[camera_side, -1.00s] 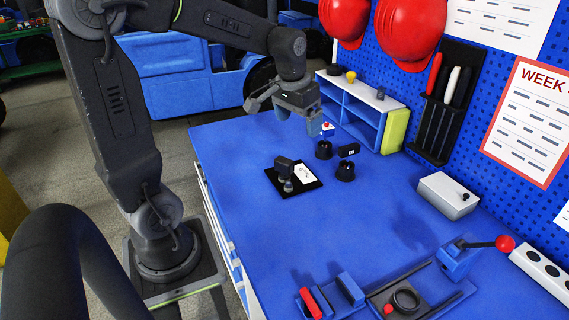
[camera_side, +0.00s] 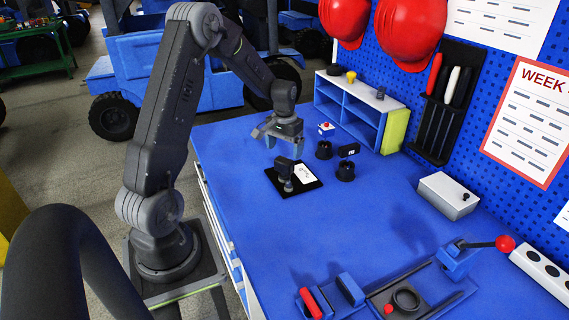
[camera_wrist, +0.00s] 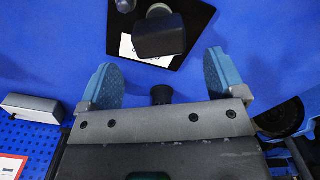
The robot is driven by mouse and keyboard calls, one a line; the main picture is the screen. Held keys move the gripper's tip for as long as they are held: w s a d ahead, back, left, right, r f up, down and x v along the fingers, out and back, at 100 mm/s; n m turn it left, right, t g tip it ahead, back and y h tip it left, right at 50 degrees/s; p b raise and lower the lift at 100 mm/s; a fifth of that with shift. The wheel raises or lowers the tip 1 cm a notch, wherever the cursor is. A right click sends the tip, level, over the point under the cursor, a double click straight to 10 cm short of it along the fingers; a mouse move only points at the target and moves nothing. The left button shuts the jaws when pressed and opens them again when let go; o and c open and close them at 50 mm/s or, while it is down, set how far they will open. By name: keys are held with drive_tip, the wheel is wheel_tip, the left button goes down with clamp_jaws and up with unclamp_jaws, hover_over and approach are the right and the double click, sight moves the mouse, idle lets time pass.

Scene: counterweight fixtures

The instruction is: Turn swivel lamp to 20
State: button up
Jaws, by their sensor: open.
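The swivel lamp (camera_side: 285,168) stands on a black plate (camera_side: 312,183), with a dark block-shaped head on a short grey post. A white marked card (camera_side: 305,174) lies on the plate beside the post. In the wrist view the lamp head (camera_wrist: 160,36) is at the top centre and partly covers the card (camera_wrist: 128,48); the markings are too small to read. My gripper (camera_side: 285,147) is open and empty, above and just behind the lamp head. In the wrist view my blue fingers (camera_wrist: 162,80) are spread apart, short of the head and not touching it.
A blue shelf (camera_side: 352,108) stands at the back. A grey box (camera_side: 448,195) is at the right. The table's middle is clear.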

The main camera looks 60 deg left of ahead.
sight(284, 160)
wheel_tip(284, 160, down, 6)
drive_tip(key=shift+f, duration=0.1)
idle(0.4)
